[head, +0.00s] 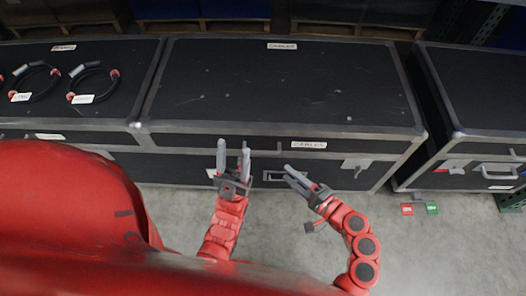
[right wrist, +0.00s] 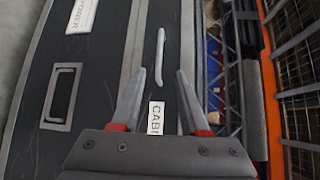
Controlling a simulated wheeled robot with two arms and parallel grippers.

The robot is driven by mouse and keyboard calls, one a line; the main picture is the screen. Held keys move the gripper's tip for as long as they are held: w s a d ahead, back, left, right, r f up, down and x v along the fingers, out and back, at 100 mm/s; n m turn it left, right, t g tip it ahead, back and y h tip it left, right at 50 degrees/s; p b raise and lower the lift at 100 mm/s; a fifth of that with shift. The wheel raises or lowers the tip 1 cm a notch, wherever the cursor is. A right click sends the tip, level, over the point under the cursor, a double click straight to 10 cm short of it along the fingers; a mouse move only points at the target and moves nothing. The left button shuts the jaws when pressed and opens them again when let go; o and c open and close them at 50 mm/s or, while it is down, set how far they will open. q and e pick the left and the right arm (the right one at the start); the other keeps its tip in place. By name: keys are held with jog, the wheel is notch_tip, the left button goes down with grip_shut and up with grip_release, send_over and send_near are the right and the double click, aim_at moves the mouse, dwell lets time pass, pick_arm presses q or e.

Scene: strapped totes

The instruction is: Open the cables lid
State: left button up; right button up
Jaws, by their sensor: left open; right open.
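The cables case is a black trunk with grey metal edges in the middle of the head view. Its lid (head: 290,85) is down, with a white label (head: 282,46) on top. A CABLES label (head: 308,145) is on the front edge; a partly covered label (right wrist: 155,115) shows in the right wrist view. A silver latch (head: 356,164) is on the front right, and a framed handle (head: 283,177) is lower in the middle. My left gripper (head: 233,148) is open and empty before the front left part. My right gripper (head: 288,172) is open and empty near the handle.
Another closed case (head: 485,85) stands on the right across a narrow gap.

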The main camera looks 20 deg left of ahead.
aim_at(262, 152)
jog(key=x, duration=1.2)
jog(key=shift+w+a, duration=0.25)
jog(key=shift+a, duration=0.05)
jog(key=shift+c, duration=0.2)
grip_shut()
dwell(0.6)
